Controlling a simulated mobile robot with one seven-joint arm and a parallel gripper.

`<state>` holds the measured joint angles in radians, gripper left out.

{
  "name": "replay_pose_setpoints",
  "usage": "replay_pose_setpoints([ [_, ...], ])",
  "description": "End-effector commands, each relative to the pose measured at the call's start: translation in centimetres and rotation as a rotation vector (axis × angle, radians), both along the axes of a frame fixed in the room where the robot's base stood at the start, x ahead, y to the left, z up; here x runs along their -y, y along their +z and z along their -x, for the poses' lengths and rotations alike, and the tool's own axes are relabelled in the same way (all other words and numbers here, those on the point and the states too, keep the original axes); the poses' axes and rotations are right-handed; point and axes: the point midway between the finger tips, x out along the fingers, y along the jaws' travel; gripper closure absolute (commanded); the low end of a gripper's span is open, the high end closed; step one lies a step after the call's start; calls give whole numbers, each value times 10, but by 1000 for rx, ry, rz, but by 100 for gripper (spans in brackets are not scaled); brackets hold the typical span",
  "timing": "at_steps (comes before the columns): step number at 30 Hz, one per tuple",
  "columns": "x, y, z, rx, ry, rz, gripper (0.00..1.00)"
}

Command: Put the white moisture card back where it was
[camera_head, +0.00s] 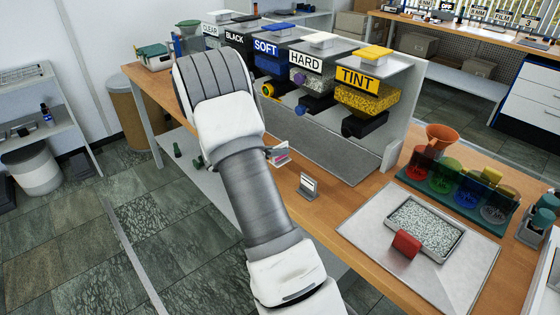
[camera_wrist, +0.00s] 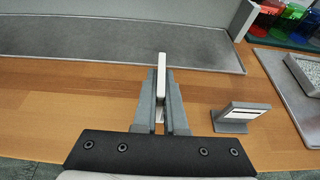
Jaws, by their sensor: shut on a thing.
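The white moisture card (camera_wrist: 162,78) stands upright between my gripper's fingers, seen edge-on in the wrist view. My gripper (camera_wrist: 161,98) is shut on it, above the wooden bench near its front edge. In the head view my arm hides most of the gripper; part of the gripper (camera_head: 272,153) and a pale card show beside my arm. A small grey stand (camera_head: 309,187) with a pale face is on the bench to the right of the gripper, apart from it. It also shows in the wrist view (camera_wrist: 240,116).
Behind the gripper is a grey tray base (camera_head: 335,160) under presses labelled CLEAR, BLACK, SOFT, HARD and TINT. At right are a grey mat (camera_head: 360,226), a speckled-filled tray (camera_head: 392,222), a red block (camera_head: 406,245) and coloured jars. Bare wood lies around the stand.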

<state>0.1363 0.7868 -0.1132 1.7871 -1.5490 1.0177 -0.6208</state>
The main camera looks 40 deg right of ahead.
Motion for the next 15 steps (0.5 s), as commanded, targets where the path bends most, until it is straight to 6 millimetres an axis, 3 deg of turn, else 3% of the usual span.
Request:
replay_pose_setpoints([
  [8, 0, -37, 1, -2, 0, -2, 100],
  [15, 0, -38, 0, 0, 1, 0, 100],
])
